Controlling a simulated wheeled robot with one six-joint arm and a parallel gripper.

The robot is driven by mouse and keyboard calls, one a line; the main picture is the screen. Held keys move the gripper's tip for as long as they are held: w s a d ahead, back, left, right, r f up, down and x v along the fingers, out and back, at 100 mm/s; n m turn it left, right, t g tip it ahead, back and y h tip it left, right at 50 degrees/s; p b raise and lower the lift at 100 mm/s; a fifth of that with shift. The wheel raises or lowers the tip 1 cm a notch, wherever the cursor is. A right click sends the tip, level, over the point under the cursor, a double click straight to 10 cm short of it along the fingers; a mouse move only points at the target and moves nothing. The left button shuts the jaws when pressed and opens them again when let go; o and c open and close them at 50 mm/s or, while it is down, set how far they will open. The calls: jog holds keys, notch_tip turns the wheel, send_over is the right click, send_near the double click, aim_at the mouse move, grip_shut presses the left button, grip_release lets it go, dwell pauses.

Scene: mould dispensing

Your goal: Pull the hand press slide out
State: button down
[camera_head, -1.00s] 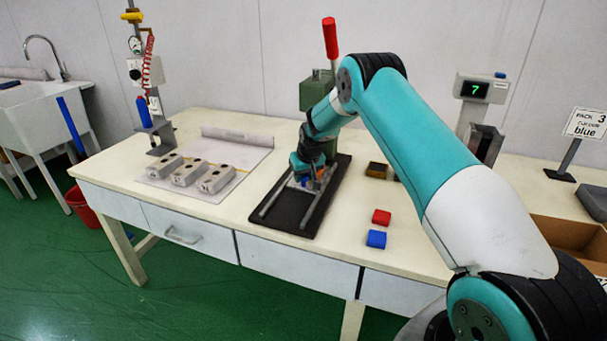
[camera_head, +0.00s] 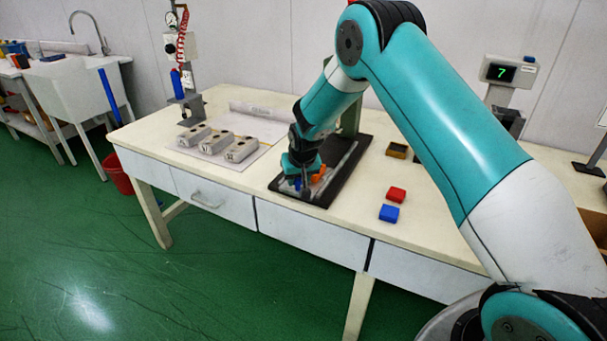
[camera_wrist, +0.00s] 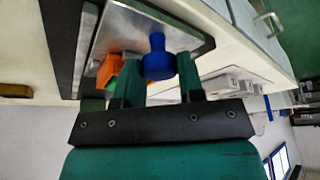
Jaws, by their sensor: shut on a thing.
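The hand press stands at the back of the table, its green body (camera_head: 351,118) mostly hidden behind my arm. Its black base (camera_head: 318,200) with rails runs toward the table's front edge. My gripper (camera_wrist: 160,82) points down at the front end of the base, shut on a blue knob (camera_wrist: 157,60). The knob stands on a grey metal slide plate (camera_wrist: 125,35) in the wrist view. An orange part (camera_head: 319,174) is beside my gripper on the plate; it also shows in the wrist view (camera_wrist: 110,75). My gripper hides much of the slide in the head view.
Several grey moulds (camera_head: 213,142) lie on a sheet to the left. A red block (camera_head: 396,194) and a blue block (camera_head: 389,213) lie to the right, with a small dark tray (camera_head: 397,150) behind them. A display (camera_head: 508,72) reads 7.

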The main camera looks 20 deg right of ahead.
jog(key=shift+s+a+f, duration=0.1)
jog(key=shift+s+a, duration=0.05)
jog(key=shift+s, duration=0.05)
jog(key=c, duration=0.8)
grip_release()
jog(key=shift+a, duration=0.1)
jog(key=shift+o, duration=0.2)
jog(key=shift+r, duration=0.45)
jog(key=d+b+v, duration=0.1)
jog(key=v, duration=1.5)
jog(key=shift+s+a+r, duration=0.2)
jog(key=shift+a+r, duration=0.15)
jog(key=shift+a, duration=0.1)
